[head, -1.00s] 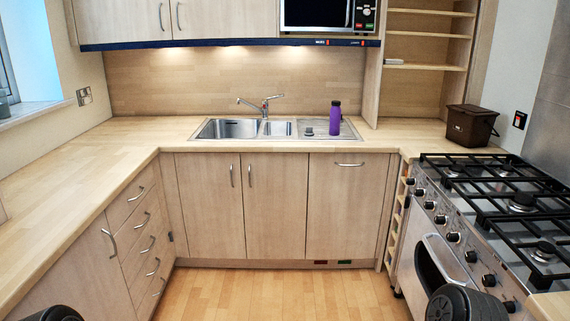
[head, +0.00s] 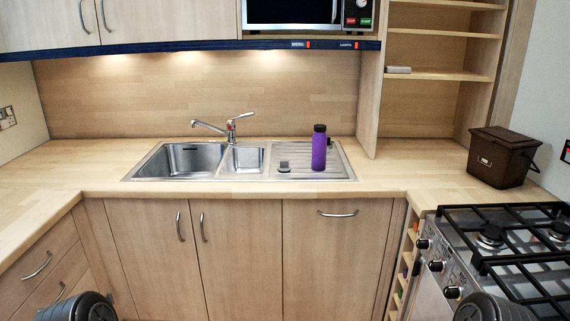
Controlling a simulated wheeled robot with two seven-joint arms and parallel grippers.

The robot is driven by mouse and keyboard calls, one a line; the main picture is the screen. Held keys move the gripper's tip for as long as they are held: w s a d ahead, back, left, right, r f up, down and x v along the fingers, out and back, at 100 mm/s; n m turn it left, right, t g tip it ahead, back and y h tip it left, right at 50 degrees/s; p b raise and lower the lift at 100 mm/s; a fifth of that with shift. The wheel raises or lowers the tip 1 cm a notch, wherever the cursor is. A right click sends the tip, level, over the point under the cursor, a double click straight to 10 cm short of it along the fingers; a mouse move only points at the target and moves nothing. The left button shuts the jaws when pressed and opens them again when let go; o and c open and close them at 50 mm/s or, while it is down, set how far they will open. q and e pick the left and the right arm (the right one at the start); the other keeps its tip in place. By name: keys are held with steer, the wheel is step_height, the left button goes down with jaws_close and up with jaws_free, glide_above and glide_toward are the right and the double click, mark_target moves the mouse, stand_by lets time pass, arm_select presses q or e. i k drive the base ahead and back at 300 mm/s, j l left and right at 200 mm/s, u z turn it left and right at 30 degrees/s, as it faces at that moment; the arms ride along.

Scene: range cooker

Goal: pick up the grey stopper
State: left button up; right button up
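The grey stopper (head: 284,165) is a small grey piece on the ribbed drainer of the steel sink unit (head: 340,172), right of the small basin. A purple bottle (head: 319,150) stands upright on the drainer just to its right. Nothing covers the stopper from this view. Dark rounded parts of my two arms show at the bottom left and bottom right edges, well short of the sink. Neither of my grippers is in the picture.
A chrome tap (head: 228,127) stands behind the basins. A brown lidded bin (head: 502,157) sits on the counter at the right, behind the gas hob (head: 520,240). The wooden counter (head: 395,168) right of the drainer is clear. Cupboards (head: 240,250) front the sink.

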mark_target(284, 167)
steer(key=i+j+z, duration=0.1)
steer(key=z, duration=1)
steer(key=j+z, duration=0.4)
steer(key=j, duration=0.25)
steer(key=j+z, duration=0.4)
steer(key=j, duration=0.25)
steer(key=k+j+z, duration=0.15)
steer(key=j+z, duration=0.25)
steer(key=j, duration=0.2)
steer(key=k+j, duration=0.1)
steer(key=j, duration=0.3)
steer(key=k+j, duration=0.15)
steer(key=j, duration=0.3)
steer(key=k+j+z, duration=0.1)
steer(key=j, duration=0.3)
steer(key=k+j, duration=0.15)
steer(key=j, duration=0.25)
